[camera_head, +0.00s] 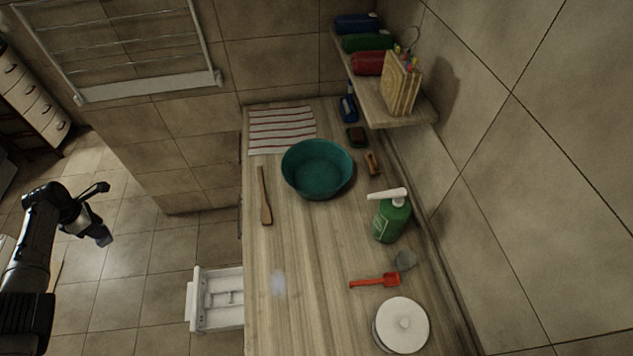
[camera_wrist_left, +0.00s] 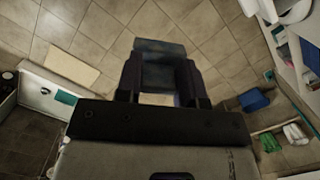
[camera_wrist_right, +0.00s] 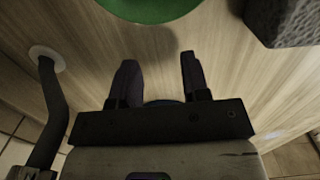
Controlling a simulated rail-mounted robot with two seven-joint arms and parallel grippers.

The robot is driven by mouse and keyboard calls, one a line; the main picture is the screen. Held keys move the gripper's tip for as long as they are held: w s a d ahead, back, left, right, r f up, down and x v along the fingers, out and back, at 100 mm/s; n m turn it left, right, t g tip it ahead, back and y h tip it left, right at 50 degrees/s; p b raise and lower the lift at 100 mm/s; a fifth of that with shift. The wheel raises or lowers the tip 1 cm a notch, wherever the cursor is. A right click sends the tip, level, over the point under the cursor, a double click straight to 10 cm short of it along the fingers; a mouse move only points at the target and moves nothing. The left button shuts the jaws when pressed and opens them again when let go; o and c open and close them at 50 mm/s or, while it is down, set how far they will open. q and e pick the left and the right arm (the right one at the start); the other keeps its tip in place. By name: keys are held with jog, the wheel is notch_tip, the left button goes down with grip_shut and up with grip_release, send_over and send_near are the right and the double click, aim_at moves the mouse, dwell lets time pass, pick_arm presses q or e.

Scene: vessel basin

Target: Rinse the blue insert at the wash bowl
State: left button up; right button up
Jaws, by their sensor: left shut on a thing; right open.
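The teal wash bowl (camera_head: 317,172) stands on the wooden counter and looks empty. My left gripper (camera_head: 92,222) is off to the left, over the tiled floor and well away from the bowl. In the left wrist view my left gripper (camera_wrist_left: 160,76) is shut on a dull blue-grey block, which I take for the blue insert (camera_wrist_left: 160,48). My right gripper (camera_wrist_right: 156,72) shows only in the right wrist view. It is open over a wood-grained surface, with a green round thing (camera_wrist_right: 150,8) beyond its fingertips.
An open white drawer (camera_head: 218,298) juts from the counter's left side. A wooden spatula (camera_head: 265,198), striped cloth (camera_head: 281,130), green pump bottle (camera_head: 392,220), red scoop (camera_head: 376,281) and white lidded pot (camera_head: 401,325) surround the bowl. A loaded shelf (camera_head: 408,119) overhangs the back right.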

pick_arm(q)
jog(key=shift+r, duration=0.5)
notch_tip(320, 180, up, 2)
jog(key=p, duration=0.2)
jog(key=shift+r+p, duration=0.2)
jog(key=shift+p, duration=0.2)
jog(key=shift+r, duration=0.7)
